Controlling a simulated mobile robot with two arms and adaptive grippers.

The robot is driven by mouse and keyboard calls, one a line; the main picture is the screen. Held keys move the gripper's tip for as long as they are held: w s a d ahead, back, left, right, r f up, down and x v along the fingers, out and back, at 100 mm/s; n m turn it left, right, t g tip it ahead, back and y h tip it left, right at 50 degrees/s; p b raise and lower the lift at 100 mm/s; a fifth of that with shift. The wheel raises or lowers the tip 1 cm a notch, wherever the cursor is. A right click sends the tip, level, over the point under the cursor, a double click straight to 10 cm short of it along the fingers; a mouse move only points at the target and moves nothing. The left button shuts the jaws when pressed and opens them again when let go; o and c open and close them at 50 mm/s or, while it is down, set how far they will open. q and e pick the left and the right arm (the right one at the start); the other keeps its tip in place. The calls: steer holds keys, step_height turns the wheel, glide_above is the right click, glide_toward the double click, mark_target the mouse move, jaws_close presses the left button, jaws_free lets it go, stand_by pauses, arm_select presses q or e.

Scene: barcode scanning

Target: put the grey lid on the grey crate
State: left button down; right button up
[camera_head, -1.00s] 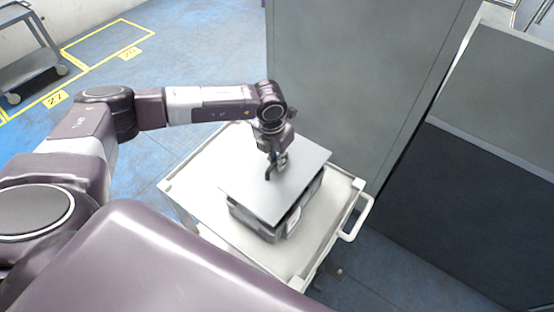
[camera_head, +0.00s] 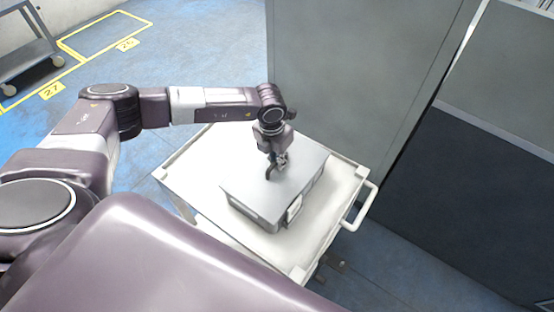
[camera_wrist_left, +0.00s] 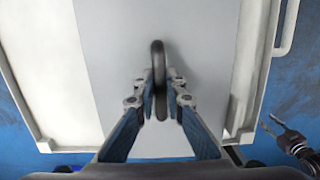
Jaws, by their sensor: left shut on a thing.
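The flat grey lid (camera_head: 297,178) lies level over the grey crate (camera_head: 255,214), and their edges look lined up. No clear gap shows between them in the head view. My left gripper (camera_head: 275,171) points down at the middle of the lid. In the left wrist view, its two fingers (camera_wrist_left: 160,102) are closed on the dark loop handle (camera_wrist_left: 158,58) of the lid (camera_wrist_left: 205,70). The inside of the crate is hidden by the lid. My right gripper (camera_wrist_left: 272,124) shows small at the lower right of the left wrist view, its fingers apart and empty.
The crate stands on a white cart (camera_head: 335,195) with a raised rim and a side handle (camera_head: 362,207). Bare cart top lies around the crate. A tall grey cabinet (camera_head: 360,80) stands close behind. Another cart (camera_head: 30,55) is far off at the upper left.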

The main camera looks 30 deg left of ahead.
stand_by(0.4)
arm_select(q)
steer(key=c, duration=1.9)
jaws_free()
steer(key=shift+c, duration=0.2)
steer(key=shift+r+p, duration=3.1)
steer(key=shift+r, duration=1.45)
steer(key=shift+s+f, duration=0.1)
steer(key=shift+f, duration=0.05)
